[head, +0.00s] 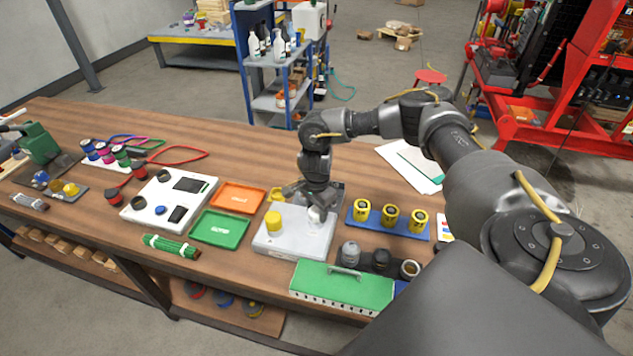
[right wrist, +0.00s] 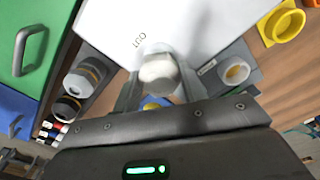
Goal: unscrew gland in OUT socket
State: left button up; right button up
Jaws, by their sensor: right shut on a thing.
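My right gripper (head: 317,207) reaches down from above onto the right end of a white box (head: 292,243) on the workbench. In the right wrist view its fingers (right wrist: 158,88) are shut on a pale, faceted gland (right wrist: 158,70), one finger on each side. The gland's lower end and socket are hidden, so I cannot tell how deep it sits. A short dark label, which I cannot read surely, is beside it on the white face (right wrist: 118,28). A yellow cap (head: 274,222) stands on the box's left part. My left gripper is not in view.
A blue tray (head: 411,230) with yellow cups is right of the box. Grey and black fittings (head: 349,252) and a green case (head: 341,286) with a handle stand in front. Green (head: 219,229) and orange (head: 237,197) trays lie left. A grey block (right wrist: 207,72) is close behind.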

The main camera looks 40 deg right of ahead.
jog(key=shift+f+n+b, duration=0.15)
jog(key=shift+n+b, duration=0.55)
jog(key=shift+b, duration=0.05)
jog(key=shift+n+b, duration=1)
jog(key=shift+n, duration=0.6)
jog(key=o, duration=1)
jog(key=shift+o, duration=0.2)
jog(key=shift+r+m+p, duration=0.3)
jog(key=shift+m, duration=0.7)
jog(key=m, duration=0.2)
jog(key=shift+f+m+p, duration=0.15)
jog(key=shift+m+p, duration=0.15)
jog(key=shift+p, duration=0.05)
